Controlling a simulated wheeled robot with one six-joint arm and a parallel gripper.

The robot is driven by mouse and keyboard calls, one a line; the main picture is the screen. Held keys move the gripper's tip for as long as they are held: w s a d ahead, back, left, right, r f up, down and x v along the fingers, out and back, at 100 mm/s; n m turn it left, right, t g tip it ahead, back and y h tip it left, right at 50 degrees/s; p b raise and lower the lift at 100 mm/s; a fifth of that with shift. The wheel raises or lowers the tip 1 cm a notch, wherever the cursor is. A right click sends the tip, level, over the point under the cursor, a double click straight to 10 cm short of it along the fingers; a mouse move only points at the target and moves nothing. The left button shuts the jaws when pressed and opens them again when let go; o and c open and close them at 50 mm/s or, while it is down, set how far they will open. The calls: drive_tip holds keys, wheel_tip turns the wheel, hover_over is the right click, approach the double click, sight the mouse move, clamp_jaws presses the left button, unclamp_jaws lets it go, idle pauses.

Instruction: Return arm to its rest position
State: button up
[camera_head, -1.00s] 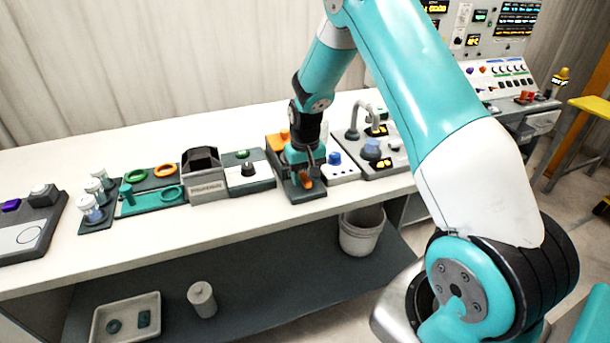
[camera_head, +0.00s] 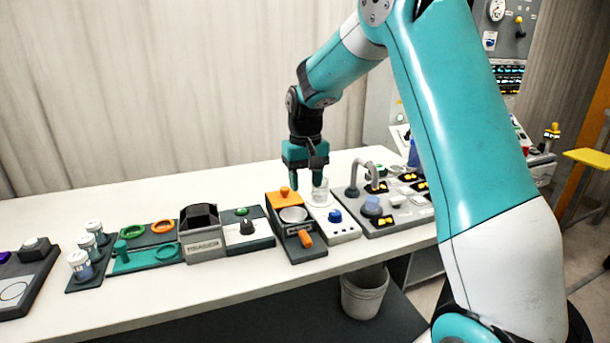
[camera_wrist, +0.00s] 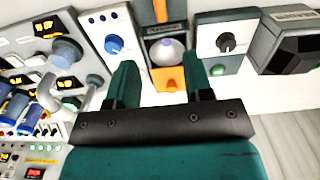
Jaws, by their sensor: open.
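My gripper (camera_head: 306,180) is teal and black and points down above the back of the bench, over the orange-and-grey device. Its two fingers are apart, with nothing between them. In the wrist view my gripper (camera_wrist: 160,80) shows both green fingers spread, with the orange-and-grey device (camera_wrist: 170,84) visible between and beyond them. That device (camera_head: 285,197) has a round light dish in its middle and an orange lever at its front. A clear glass vessel (camera_head: 320,192) stands just right of the gripper on the white device with a blue knob (camera_head: 335,216).
A grey panel with a curved pipe (camera_head: 365,172) stands to the right. To the left are a black-topped box (camera_head: 202,233), a green tray with rings (camera_head: 150,247) and capped jars (camera_head: 82,265). A white bucket (camera_head: 364,292) is below. Air above the bench's left side is clear.

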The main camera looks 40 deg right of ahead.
drive_tip(key=shift+r, duration=0.95)
